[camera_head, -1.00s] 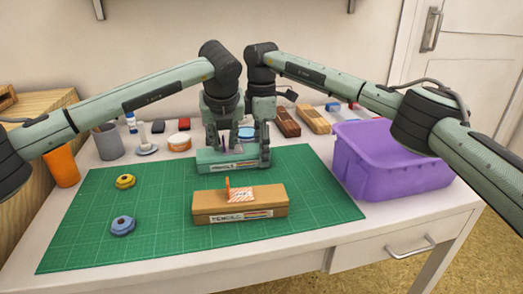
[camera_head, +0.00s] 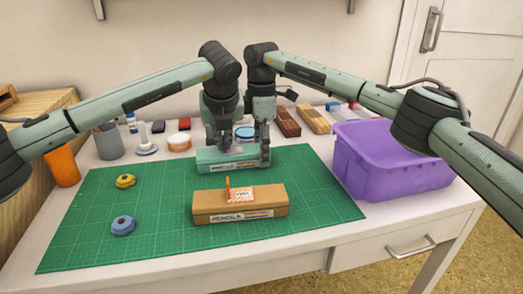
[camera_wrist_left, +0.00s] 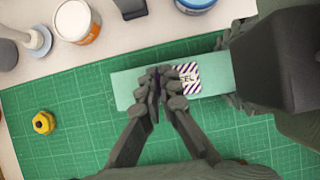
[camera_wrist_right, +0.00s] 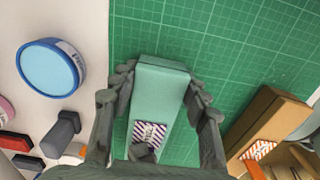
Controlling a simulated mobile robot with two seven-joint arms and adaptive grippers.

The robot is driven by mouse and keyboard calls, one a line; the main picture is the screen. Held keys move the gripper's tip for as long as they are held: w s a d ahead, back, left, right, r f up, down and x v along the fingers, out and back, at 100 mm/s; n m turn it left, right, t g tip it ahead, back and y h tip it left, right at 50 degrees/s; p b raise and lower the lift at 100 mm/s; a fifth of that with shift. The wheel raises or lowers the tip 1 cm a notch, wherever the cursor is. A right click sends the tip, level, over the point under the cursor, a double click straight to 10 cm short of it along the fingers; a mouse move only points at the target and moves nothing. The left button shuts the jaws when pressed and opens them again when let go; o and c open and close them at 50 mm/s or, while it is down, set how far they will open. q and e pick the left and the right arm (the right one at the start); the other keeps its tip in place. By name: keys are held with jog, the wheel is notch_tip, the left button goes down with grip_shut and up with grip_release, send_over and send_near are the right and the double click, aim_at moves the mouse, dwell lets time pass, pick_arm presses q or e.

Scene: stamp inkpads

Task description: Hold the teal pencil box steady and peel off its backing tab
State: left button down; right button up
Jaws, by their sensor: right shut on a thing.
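The teal pencil box (camera_head: 207,160) lies on the green mat, and it also shows in the left wrist view (camera_wrist_left: 125,88) and the right wrist view (camera_wrist_right: 160,92). A purple-striped label (camera_wrist_left: 188,79) is on its top, with a purple backing tab (camera_wrist_left: 155,86) standing up beside it. My right gripper (camera_wrist_right: 161,84) is shut on the box, one finger against each long side near its right end. My left gripper (camera_wrist_left: 163,97) is over the box top with its fingers close together on both sides of the tab. Whether they press on it is unclear.
A tan pencil box (camera_head: 205,205) with an orange-striped label and upright tab lies in front. A purple bin (camera_head: 395,180) stands right of the green mat (camera_head: 90,235). Yellow (camera_head: 125,181) and blue (camera_head: 123,226) knobs sit at left. Jars and blocks line the back.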

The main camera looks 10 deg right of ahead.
pick_arm(q)
jog(key=shift+s, duration=0.1)
pick_arm(e)
jog(key=shift+w+d, duration=0.1)
pick_arm(q)
jog(key=shift+r, duration=2.65)
pick_arm(e)
jog(key=o, duration=1.2)
